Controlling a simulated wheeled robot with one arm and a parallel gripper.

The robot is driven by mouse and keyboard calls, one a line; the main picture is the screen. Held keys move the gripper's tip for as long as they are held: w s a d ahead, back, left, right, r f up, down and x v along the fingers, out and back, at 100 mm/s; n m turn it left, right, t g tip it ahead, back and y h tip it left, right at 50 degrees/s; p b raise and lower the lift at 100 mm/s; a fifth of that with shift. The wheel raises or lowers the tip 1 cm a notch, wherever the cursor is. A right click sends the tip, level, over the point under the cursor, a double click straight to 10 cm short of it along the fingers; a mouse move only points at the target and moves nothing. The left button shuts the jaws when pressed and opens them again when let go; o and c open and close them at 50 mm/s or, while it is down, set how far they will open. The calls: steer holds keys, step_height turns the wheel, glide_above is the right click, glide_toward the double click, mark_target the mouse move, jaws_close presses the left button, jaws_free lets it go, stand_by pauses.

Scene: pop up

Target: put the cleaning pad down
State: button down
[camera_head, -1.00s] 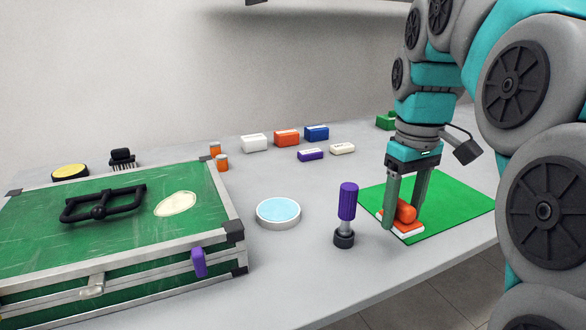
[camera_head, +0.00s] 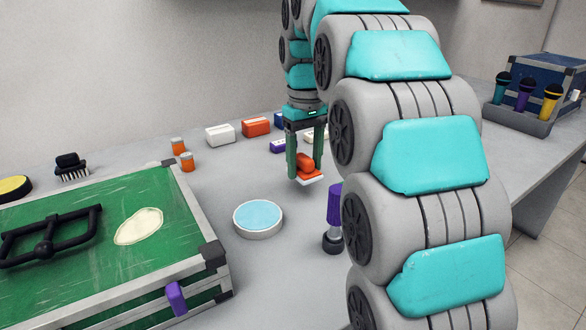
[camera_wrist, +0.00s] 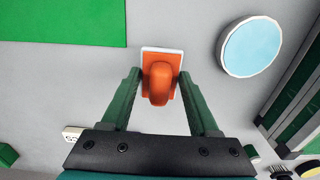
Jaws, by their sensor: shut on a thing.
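The cleaning pad (camera_head: 309,176) is a white pad with an orange body and handle. My gripper (camera_head: 305,160) is shut on its orange handle, and the pad hangs level above the grey table, right of and beyond the round blue-topped dish. In the wrist view the pad (camera_wrist: 161,67) sits between the two green fingers of my gripper (camera_wrist: 160,88), with its white edge showing at the far side. Bare grey table lies around it there. The green mat (camera_wrist: 62,22) shows at the upper left of the wrist view, apart from the pad; my arm hides it in the head view.
The blue-topped dish (camera_head: 258,218) stands left of the pad. A purple-handled tool (camera_head: 334,215) stands upright nearer. A green case (camera_head: 90,240) fills the left. Small boxes (camera_head: 220,135) line the back, with orange-and-white jars (camera_head: 187,161) by the case.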

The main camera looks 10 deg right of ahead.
steer(key=w+a, duration=0.1)
steer(key=w, duration=0.2)
steer(key=shift+a+f, duration=0.15)
steer(key=shift+a, duration=0.2)
steer(key=shift+s+f+p, duration=0.1)
steer(key=shift+f+p, duration=0.25)
steer(key=shift+f, duration=1.4)
steer(key=shift+f, duration=0.1)
steer(key=shift+c, duration=0.7)
jaws_free()
steer(key=shift+r+p, duration=0.8)
steer(key=shift+r, duration=3.1)
steer(key=shift+f, duration=0.1)
